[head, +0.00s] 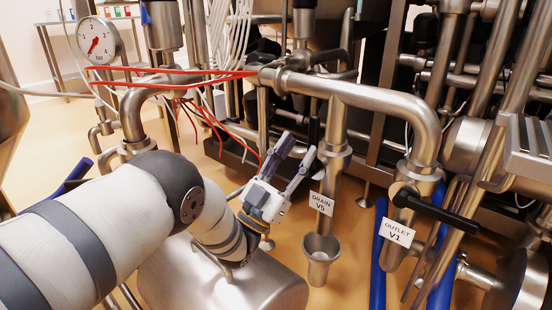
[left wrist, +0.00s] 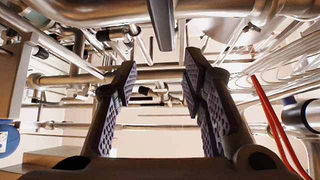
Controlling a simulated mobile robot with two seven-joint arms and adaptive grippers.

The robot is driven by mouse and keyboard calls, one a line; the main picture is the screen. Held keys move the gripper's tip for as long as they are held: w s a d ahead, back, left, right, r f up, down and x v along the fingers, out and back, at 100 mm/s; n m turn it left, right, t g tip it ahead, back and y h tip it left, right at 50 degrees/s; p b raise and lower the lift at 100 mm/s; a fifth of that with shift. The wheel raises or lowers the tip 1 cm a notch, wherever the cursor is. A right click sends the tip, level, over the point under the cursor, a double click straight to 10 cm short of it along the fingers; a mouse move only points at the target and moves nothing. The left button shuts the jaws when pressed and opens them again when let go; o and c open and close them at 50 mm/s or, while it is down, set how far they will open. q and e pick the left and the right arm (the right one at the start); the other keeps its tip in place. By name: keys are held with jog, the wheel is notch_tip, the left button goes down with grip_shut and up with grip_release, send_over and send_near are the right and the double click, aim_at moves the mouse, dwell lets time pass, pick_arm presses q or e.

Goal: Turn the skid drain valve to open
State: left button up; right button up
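The skid drain valve sits on a vertical steel pipe (head: 334,135), marked by a white "DRAIN V5" label (head: 321,204). A narrow black handle (head: 313,131) stands upright just left of that pipe. My left gripper (head: 297,148) is open and empty, its fingers pointing up and right, just left of the drain pipe and below the handle. In the left wrist view the two padded fingers (left wrist: 158,95) are wide apart. A dark bar (left wrist: 162,25), probably the handle, shows beyond and between them at the top. Contact is not visible. My right gripper is not in view.
A steel funnel (head: 320,256) is below the drain pipe. To the right, the "OUTLET V1" label (head: 398,232) and its black lever (head: 436,208) stand close by. Red cables (head: 170,71), a pressure gauge (head: 99,40) and a steel tank (head: 222,283) surround my left arm.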

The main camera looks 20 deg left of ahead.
pick_arm(q)
jog(key=s+a, duration=0.2)
jog(key=s, duration=0.3)
jog(key=shift+s+a+r+h, duration=0.3)
jog(key=shift+s+a+r, duration=0.05)
jog(key=shift+s, duration=0.05)
jog(key=shift+f, duration=0.1)
